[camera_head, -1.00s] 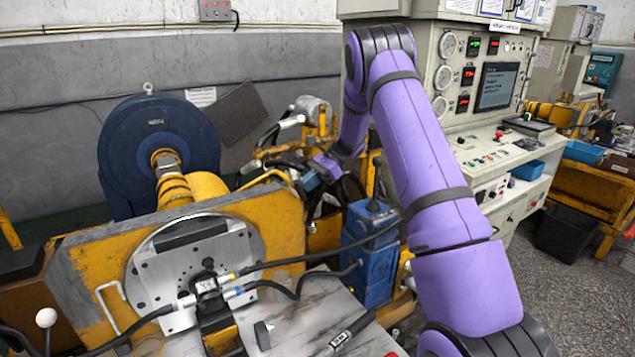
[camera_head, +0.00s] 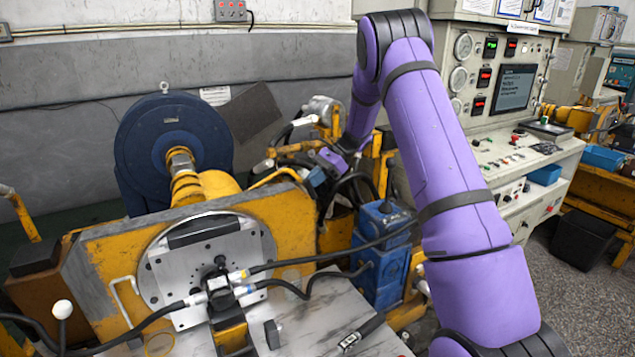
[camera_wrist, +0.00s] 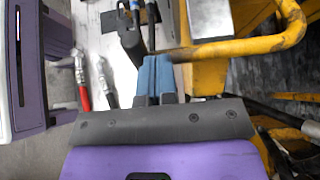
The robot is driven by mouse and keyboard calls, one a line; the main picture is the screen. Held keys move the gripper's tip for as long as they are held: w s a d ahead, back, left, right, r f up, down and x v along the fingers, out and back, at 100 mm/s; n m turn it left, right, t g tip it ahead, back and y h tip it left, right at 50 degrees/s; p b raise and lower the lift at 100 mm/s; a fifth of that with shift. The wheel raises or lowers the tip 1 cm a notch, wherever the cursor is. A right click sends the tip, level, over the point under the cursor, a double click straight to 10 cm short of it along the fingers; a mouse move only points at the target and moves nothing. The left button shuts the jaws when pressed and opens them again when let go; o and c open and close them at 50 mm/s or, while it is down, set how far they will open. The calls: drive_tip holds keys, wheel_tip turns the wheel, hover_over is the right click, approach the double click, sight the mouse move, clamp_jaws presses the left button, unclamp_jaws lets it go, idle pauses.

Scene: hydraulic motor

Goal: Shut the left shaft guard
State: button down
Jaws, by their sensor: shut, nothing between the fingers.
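My gripper (camera_head: 316,178) is at the far end of my purple arm, beside the yellow frame behind the mounting plate. In the wrist view its blue fingertips (camera_wrist: 153,76) are together and empty, close to a bent yellow bar (camera_wrist: 240,47). A curved yellow bar (camera_head: 275,177) also shows in the head view, left of my gripper. A yellow shaft housing (camera_head: 205,186) runs from the blue round motor (camera_head: 172,140) to the upright yellow plate (camera_head: 115,262). I cannot clearly make out which part is the left shaft guard, or whether it is open or shut.
A blue valve block (camera_head: 380,265) and black hoses stand close below my arm. A control console (camera_head: 500,80) is at the right. A grey worktable (camera_head: 310,320) lies in front.

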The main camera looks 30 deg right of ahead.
drive_tip(key=a+r+h, duration=0.3)
drive_tip(key=a+r, duration=0.1)
drive_tip(key=a, duration=0.5)
drive_tip(key=a+r+h, duration=0.4)
drive_tip(key=a, duration=0.4)
drive_tip(key=a+f+h, duration=0.2)
drive_tip(key=a+h, duration=0.2)
drive_tip(key=a, duration=1.5)
drive_tip(key=shift+h, duration=0.4)
drive_tip(key=shift+d, duration=0.1)
